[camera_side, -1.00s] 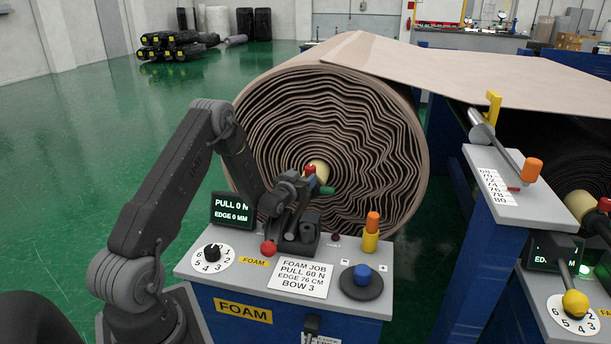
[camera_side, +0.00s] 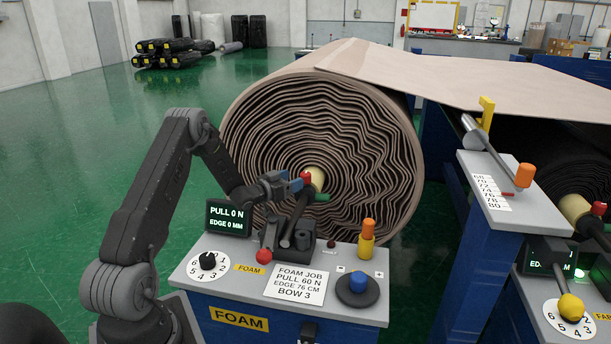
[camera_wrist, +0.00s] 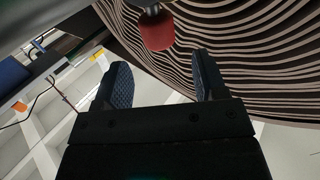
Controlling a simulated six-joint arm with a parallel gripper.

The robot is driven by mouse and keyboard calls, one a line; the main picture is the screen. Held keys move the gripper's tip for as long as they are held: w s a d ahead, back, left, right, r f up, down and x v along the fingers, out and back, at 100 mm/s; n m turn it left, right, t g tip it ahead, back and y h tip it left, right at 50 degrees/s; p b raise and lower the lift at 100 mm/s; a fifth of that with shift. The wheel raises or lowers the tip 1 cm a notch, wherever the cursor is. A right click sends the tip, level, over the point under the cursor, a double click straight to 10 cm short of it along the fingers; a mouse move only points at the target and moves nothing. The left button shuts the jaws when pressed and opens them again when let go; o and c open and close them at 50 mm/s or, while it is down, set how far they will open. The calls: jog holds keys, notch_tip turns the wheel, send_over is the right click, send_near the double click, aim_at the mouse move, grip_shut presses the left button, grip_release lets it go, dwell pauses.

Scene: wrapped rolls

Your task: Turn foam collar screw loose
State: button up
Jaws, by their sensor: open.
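The foam roll's cream collar (camera_side: 319,180) sits at the middle of the brown foam roll. Its red screw knob (camera_side: 307,177) stands on the collar's left side, and a green piece (camera_side: 321,197) shows just below. My gripper (camera_side: 296,181) is open and empty, pointing at the collar from the left, close by the red knob. In the wrist view, the red knob (camera_wrist: 157,32) hangs from a metal stem just beyond my two spread fingertips (camera_wrist: 159,62), roughly between them in the picture. I see no contact. The collar itself is not clear in that view.
The brown foam roll (camera_side: 365,150) stands close behind my gripper. Below is the foam console (camera_side: 205,280) with a dial (camera_side: 208,262), red button (camera_side: 264,256), black lever block (camera_side: 295,235), blue knob (camera_side: 358,281) and orange-topped yellow post (camera_side: 367,238). The screen (camera_side: 229,218) reads PULL 0 N, EDGE 0 MM.

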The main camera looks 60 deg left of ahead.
aim_at(306, 173)
jog(key=w, duration=0.4)
jog(key=w+a, duration=0.1)
jog(key=w, duration=0.1)
jog(key=shift+w, duration=0.2)
jog(key=shift+c, duration=0.4)
jog(key=c, duration=0.8)
jog(key=shift+d+n+g+y, duration=0.15)
jog(key=shift+n+g+y, duration=0.25)
jog(key=shift+n+y, duration=1.1)
jog(key=shift+c, duration=0.2)
jog(key=shift+n+g+y, duration=0.7)
jog(key=shift+n+y, duration=0.1)
jog(key=shift+y, duration=0.9)
jog(key=o, duration=0.9)
